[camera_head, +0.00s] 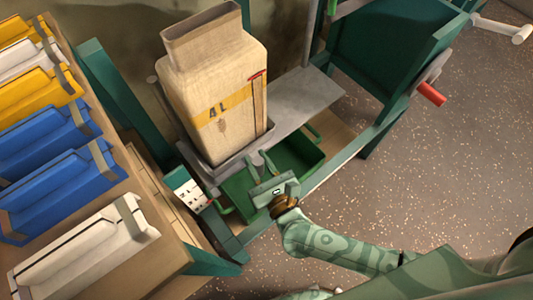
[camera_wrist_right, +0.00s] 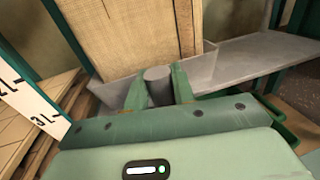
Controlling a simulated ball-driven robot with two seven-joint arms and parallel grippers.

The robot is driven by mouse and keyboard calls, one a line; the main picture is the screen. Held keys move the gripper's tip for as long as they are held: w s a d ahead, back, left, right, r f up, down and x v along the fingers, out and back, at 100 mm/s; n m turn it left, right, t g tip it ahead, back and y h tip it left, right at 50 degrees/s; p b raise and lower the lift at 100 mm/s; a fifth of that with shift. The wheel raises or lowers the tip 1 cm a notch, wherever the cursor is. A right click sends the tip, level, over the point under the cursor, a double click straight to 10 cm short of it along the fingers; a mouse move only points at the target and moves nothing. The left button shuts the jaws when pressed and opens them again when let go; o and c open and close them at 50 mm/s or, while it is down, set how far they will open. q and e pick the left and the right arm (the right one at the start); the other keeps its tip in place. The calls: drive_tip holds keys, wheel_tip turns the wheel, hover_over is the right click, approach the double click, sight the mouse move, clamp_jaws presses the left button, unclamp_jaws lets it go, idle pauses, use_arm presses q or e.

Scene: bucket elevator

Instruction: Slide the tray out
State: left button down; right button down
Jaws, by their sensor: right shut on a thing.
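A grey metal tray (camera_head: 222,174) with a low lip sits under the large beige container (camera_head: 215,90) marked "AL". Its lip shows in the right wrist view (camera_wrist_right: 112,92), with a grey round knob (camera_wrist_right: 158,84) at the front. My right gripper (camera_head: 259,161) is at the tray's front edge. In the right wrist view its two green fingers (camera_wrist_right: 158,92) are closed on either side of the knob. The container stands upright. Its base is partly hidden by the lip. My left gripper is not in view.
A green open bin (camera_head: 295,160) lies below the tray, under my right gripper. A white scale card (camera_head: 185,188) stands at the left. A wooden rack (camera_head: 120,215) with coloured packs fills the left side. A red-handled crank (camera_head: 430,94) is at upper right. The floor at right is clear.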

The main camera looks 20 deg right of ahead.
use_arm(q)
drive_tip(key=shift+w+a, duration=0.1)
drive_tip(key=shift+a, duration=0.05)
use_arm(e)
drive_tip(key=shift+s+a+f, duration=0.1)
drive_tip(key=shift+s+a, duration=0.15)
drive_tip(key=shift+a, duration=0.25)
drive_tip(key=shift+s+a+f, duration=0.1)
drive_tip(key=shift+s+a, duration=0.1)
drive_tip(key=shift+a, duration=0.3)
drive_tip(key=shift+s+a, duration=0.1)
drive_tip(key=shift+a, duration=0.05)
drive_tip(key=c, duration=1.2)
unclamp_jaws()
drive_tip(key=shift+r, duration=0.1)
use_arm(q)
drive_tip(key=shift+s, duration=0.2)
